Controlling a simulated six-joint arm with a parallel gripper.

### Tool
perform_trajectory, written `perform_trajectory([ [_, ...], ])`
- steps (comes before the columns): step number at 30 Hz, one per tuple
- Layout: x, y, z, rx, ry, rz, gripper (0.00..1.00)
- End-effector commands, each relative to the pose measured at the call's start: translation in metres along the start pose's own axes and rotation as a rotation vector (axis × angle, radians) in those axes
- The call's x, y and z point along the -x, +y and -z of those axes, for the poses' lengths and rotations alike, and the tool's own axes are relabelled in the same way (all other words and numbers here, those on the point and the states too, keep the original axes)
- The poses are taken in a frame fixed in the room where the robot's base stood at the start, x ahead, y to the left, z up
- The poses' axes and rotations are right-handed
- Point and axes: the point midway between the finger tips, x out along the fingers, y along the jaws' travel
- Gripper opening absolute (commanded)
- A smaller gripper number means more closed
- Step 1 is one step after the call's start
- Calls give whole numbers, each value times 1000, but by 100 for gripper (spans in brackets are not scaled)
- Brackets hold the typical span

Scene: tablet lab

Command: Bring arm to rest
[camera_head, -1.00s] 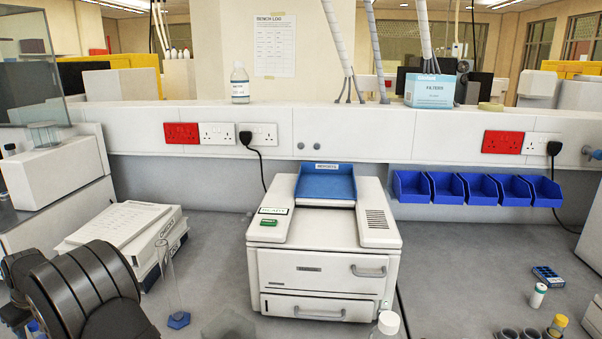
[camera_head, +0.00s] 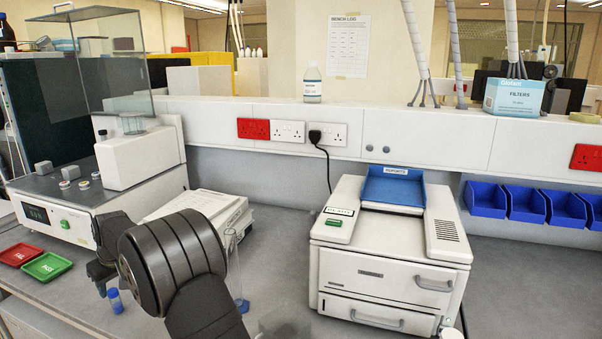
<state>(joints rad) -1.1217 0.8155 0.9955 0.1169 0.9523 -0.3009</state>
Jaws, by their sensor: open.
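My arm, black and ribbed, rises from the bottom of the view in front of the bench. My gripper (camera_head: 101,284) is at the lower left, partly hidden behind my own wrist links. It is small in the picture and its fingers look dark and apart, pointing down, with nothing seen between them. A small vial with a blue cap (camera_head: 115,301) is on the bench just below and to the right of the gripper in the picture. I cannot tell the gap between them.
A balance (camera_head: 66,222) with a glass shield stands left, red (camera_head: 20,254) and green (camera_head: 47,266) trays before it. Papers (camera_head: 205,207) and a glass cylinder (camera_head: 231,262) are behind and beside my arm. A white printer (camera_head: 392,268) stands right. Bench right of it is clear.

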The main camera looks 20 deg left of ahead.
Motion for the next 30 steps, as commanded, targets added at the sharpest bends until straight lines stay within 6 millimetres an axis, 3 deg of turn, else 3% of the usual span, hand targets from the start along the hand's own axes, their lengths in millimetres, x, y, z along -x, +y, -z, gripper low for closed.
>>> perform_trajectory([
  [11, -78, 0, -2, 0, -2, 1, 48],
  [17, -34, 0, 16, 1, 5, -1, 48],
  [30, 29, 55, -16, -3, 1, -1, 48],
])
